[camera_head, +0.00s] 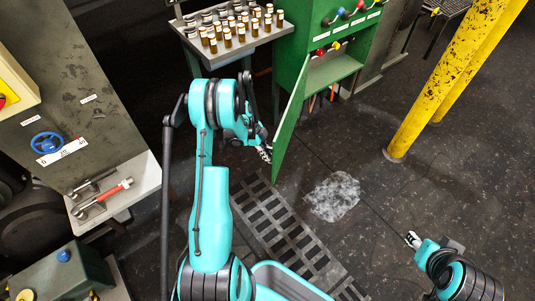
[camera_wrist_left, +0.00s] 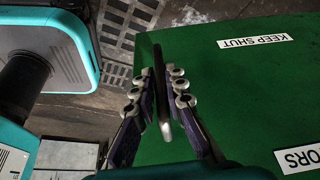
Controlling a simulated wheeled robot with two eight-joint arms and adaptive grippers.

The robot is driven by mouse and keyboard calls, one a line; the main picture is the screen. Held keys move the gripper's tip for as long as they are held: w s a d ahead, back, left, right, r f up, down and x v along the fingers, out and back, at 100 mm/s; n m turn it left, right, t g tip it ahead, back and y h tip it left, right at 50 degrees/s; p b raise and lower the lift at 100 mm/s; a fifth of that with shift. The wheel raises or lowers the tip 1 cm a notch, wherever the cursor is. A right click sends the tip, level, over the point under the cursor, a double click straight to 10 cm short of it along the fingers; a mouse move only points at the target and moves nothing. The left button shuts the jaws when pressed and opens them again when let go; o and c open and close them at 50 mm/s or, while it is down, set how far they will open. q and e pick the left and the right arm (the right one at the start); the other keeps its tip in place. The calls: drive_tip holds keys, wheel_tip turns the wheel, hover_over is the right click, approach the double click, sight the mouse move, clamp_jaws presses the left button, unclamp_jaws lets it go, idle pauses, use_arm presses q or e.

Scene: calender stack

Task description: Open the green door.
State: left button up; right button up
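The green door (camera_head: 289,128) of the green cabinet (camera_head: 295,48) stands swung out, seen nearly edge-on in the head view. In the left wrist view its green face (camera_wrist_left: 245,95) fills the right side, with a "KEEP SHUT" label. A dark bar handle (camera_wrist_left: 161,95) stands out from the door near its edge. My left gripper (camera_head: 266,153) is at the door's left side; in the left wrist view its fingers (camera_wrist_left: 158,85) close in on both sides of the handle. My right gripper (camera_head: 411,240) is low at the right, away from the door, too small to read.
A tray of several small bottles (camera_head: 228,38) stands left of the cabinet. A yellow post (camera_head: 440,85) rises at the right. A floor grate (camera_head: 275,228) and a pale patch (camera_head: 334,196) lie below the door. A grey panel with a blue valve wheel (camera_head: 47,142) is at the left.

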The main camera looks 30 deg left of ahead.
use_arm(q)
drive_tip(key=shift+o, duration=1.3)
drive_tip(key=v, duration=1.2)
drive_tip(key=shift+s, duration=0.1)
